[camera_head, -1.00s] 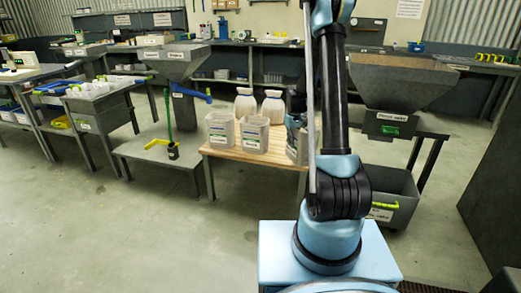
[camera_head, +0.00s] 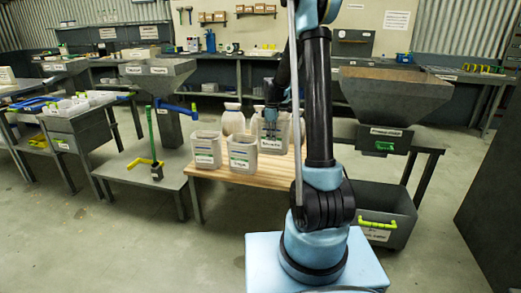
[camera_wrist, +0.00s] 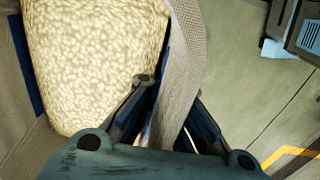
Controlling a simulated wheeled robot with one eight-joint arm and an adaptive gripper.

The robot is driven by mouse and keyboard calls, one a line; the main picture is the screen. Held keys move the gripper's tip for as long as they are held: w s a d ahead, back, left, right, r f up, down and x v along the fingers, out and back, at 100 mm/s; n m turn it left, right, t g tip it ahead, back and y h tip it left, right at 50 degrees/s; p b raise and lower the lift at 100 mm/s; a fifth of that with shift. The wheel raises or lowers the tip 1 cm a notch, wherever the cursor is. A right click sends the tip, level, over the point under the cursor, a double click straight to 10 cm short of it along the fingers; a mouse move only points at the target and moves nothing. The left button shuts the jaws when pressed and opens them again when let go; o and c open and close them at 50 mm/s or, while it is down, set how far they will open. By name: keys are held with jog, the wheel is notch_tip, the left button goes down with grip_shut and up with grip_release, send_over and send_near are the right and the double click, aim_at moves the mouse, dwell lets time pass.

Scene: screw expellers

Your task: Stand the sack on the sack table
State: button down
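An open-topped pale sack (camera_head: 271,144) with a white label is at my gripper (camera_head: 271,112) over the wooden-topped table (camera_head: 222,178) in the head view. In the wrist view the sack's woven wall (camera_wrist: 183,70) runs between my fingers (camera_wrist: 172,92), one inside the mouth and one outside. My gripper looks shut on this wall. Pale yellowish grains fill the sack. The sack looks raised; its underside clearance is hard to tell. Two similar open labelled sacks, one left (camera_head: 207,150) and one right (camera_head: 243,151), stand on the table. No sign names a sack table.
A whitish necked sack (camera_head: 233,121) stands behind them, with another partly hidden. A hopper machine (camera_head: 392,97) with a grey bin (camera_head: 385,205) is at right. Another hopper (camera_head: 158,72) and a low grey platform (camera_head: 138,168) are at left. Front-left floor is clear.

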aim_at(272, 154)
jog(key=f, duration=1.1)
jog(key=shift+d, duration=0.3)
jog(key=shift+f, duration=2.65)
jog(key=c, duration=1.8)
grip_release()
